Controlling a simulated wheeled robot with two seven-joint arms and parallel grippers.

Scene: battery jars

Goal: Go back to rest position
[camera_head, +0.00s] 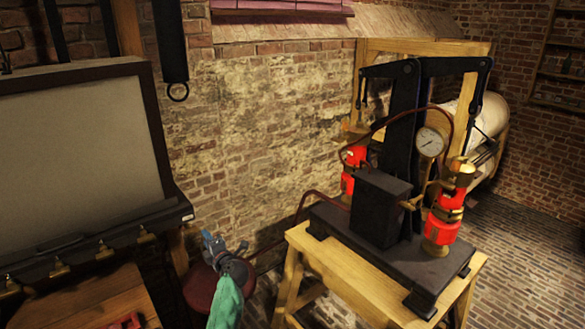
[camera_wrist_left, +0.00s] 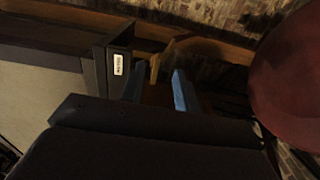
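My left gripper (camera_head: 225,243) is low in the middle of the head view, at the end of a green-sleeved arm. Its two blue fingertips stand apart with nothing seen between them. In the left wrist view the blue fingers of the gripper (camera_wrist_left: 158,88) also show apart, in front of dark, dim surroundings. It is left of the wooden bench and in front of a dark red round seat (camera_head: 200,287). My right gripper is in neither view.
A wooden bench (camera_head: 340,280) carries a black machine with a gauge (camera_head: 430,142) and red jars (camera_head: 443,220). A dark-framed panel (camera_head: 75,150) with a ledge stands at the left. The red round seat fills the wrist view's right edge (camera_wrist_left: 290,75).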

